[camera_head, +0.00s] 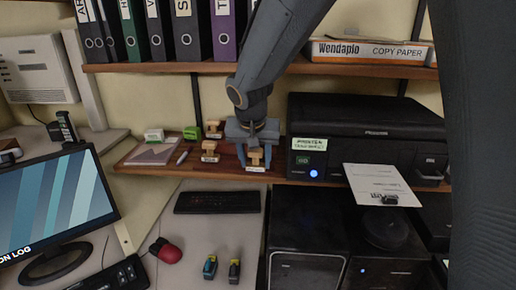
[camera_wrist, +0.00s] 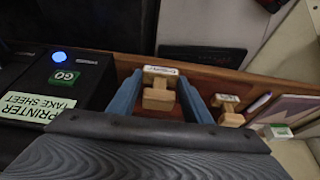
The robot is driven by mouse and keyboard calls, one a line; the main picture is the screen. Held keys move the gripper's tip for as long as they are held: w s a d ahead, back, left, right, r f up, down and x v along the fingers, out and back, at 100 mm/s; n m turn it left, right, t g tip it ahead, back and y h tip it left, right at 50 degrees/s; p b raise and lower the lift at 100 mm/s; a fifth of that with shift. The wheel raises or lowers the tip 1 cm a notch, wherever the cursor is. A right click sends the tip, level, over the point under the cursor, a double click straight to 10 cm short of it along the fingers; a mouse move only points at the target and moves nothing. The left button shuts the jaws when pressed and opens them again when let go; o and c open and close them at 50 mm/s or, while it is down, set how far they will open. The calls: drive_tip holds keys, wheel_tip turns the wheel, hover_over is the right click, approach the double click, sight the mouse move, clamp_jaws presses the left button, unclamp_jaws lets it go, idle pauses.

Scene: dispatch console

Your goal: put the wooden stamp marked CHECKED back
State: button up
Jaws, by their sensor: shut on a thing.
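A wooden stamp (camera_head: 256,155) with a white label is between the two blue-grey fingers of my gripper (camera_head: 254,163), which is shut on it. In the wrist view, the stamp (camera_wrist: 158,98) shows between the fingers of my gripper (camera_wrist: 163,84), with its pale label at the top. The lettering is too small to read. It is at the wooden shelf (camera_head: 228,171), left of the printer; I cannot tell whether it touches the shelf. Another wooden stamp (camera_head: 209,151) stands just left of the gripper, and a third wooden stamp (camera_head: 213,129) is behind that.
The black printer (camera_head: 365,135) is close on the right, with a paper sheet (camera_head: 381,184) sticking out. A green item (camera_head: 191,132), a pen (camera_head: 182,157) and a notepad (camera_head: 150,154) lie to the left. Binders (camera_head: 187,30) stand above.

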sight(256, 153)
drive_tip(key=w, duration=0.2)
drive_tip(key=w+p, duration=0.1)
drive_tip(key=shift+w+d, duration=0.25)
drive_tip(key=shift+d, duration=0.05)
drive_tip(key=w, duration=0.1)
drive_tip(key=w+p, duration=0.1)
drive_tip(key=w+f+p, duration=0.1)
drive_tip(key=shift+w+d, duration=0.2)
drive_tip(key=shift+d, duration=0.15)
drive_tip(key=shift+f, duration=0.4)
drive_tip(key=o, duration=0.9)
drive_tip(key=shift+c, duration=0.2)
drive_tip(key=shift+s+a+r, duration=0.1)
drive_tip(key=shift+r, duration=0.45)
drive_tip(key=b+v, duration=0.4)
drive_tip(key=v, duration=0.7)
drive_tip(key=shift+r, duration=0.1)
